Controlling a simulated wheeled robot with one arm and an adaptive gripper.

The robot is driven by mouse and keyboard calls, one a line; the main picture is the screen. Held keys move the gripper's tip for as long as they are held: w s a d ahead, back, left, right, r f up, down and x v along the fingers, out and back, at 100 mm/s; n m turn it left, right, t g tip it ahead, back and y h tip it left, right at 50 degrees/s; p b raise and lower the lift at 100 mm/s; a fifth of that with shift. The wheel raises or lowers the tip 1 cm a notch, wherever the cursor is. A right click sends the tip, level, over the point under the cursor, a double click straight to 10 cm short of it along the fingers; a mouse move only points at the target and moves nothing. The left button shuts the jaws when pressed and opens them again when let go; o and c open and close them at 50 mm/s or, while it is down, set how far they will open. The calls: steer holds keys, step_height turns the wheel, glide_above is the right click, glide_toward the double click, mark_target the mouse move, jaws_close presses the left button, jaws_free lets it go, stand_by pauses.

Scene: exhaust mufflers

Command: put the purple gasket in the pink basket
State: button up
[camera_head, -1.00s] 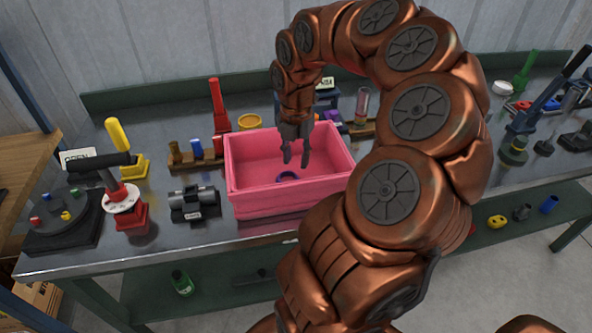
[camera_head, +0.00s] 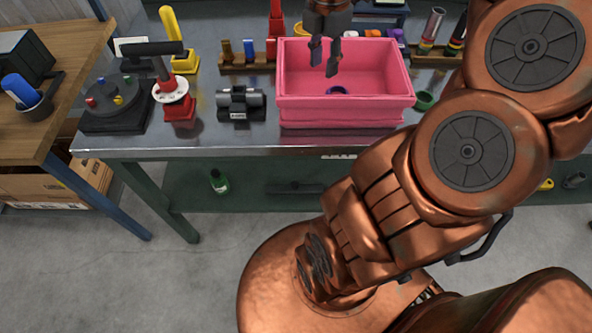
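The pink basket (camera_head: 345,112) stands on the metal workbench, upright and open at the top. A dark purple-blue ring, which looks like the purple gasket (camera_head: 337,90), lies inside it on the floor; only part of it shows above the front wall. My gripper (camera_head: 324,64) hangs over the basket's left half, pointing down, above and slightly left of the ring. Its two fingers are apart and nothing shows between them.
A small black-and-grey device (camera_head: 240,103) stands left of the basket, with a red-and-white lever stand (camera_head: 175,100) beyond it. A wooden peg rack (camera_head: 236,66) is behind, and a green ring (camera_head: 425,101) lies to the right. Bare bench lies along the front.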

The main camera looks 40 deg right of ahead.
steer(key=s+a+f+m, duration=0.1)
steer(key=s+a+m, duration=0.25)
steer(key=a, duration=0.35)
steer(key=s+a+f+m, duration=0.1)
steer(key=s+a+m, duration=0.1)
steer(key=a+m, duration=0.3)
steer(key=s+a+f+m+g, duration=0.1)
steer(key=s+a+f+m, duration=0.3)
steer(key=s+a+m, duration=0.3)
steer(key=s+m, duration=0.3)
steer(key=shift+a+f+g, duration=0.35)
steer(key=shift+g, duration=0.05)
step_height(320, 180, up, 3)
steer(key=p, duration=0.3)
steer(key=shift+d, duration=0.15)
